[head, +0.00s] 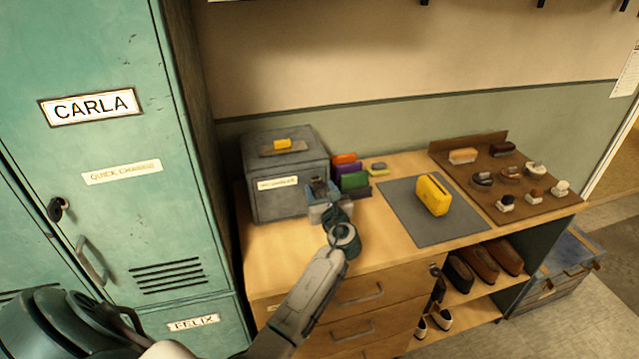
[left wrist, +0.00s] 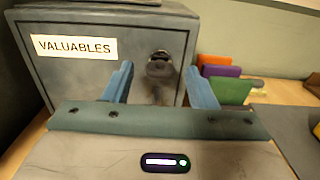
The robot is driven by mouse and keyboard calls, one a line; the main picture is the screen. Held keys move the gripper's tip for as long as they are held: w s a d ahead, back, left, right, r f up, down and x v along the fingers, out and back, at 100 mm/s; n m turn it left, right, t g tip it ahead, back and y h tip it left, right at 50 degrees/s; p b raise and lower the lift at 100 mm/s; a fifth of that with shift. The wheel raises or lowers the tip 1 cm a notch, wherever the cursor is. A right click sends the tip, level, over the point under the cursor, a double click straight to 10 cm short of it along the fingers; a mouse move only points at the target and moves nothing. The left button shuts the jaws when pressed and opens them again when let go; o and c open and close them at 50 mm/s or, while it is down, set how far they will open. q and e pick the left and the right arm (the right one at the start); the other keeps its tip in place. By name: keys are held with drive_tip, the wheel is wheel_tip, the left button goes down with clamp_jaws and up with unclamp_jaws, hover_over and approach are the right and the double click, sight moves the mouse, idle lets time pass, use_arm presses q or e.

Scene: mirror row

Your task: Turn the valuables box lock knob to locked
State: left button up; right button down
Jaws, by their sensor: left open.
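The valuables box (head: 285,165) is a grey metal box at the left end of the wooden counter. It shows close up in the left wrist view (left wrist: 85,80), with a white VALUABLES label (left wrist: 74,47). Its dark lock knob (left wrist: 160,64) is on the front face, right of the label. My left gripper (head: 322,190) is in front of the box, hiding the knob in the head view. In the left wrist view its two blue fingers (left wrist: 160,85) are open, one on each side below the knob, with nothing between them. I cannot tell the knob's exact setting. My right gripper is not in view.
Coloured wallets (head: 350,174) stand just right of the box. A yellow purse (head: 433,195) sits on a grey mat (head: 400,212). Several brushes lie on a brown board (head: 520,205) at the right. Green lockers (head: 110,150) stand at the left.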

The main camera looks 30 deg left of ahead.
use_arm(q)
drive_tip(key=shift+w+a+r, duration=0.1)
drive_tip(key=shift+w+a, duration=0.4)
drive_tip(key=shift+a, duration=0.05)
drive_tip(key=shift+c, duration=0.6)
drive_tip(key=c, duration=0.9)
drive_tip(key=shift+o, duration=0.2)
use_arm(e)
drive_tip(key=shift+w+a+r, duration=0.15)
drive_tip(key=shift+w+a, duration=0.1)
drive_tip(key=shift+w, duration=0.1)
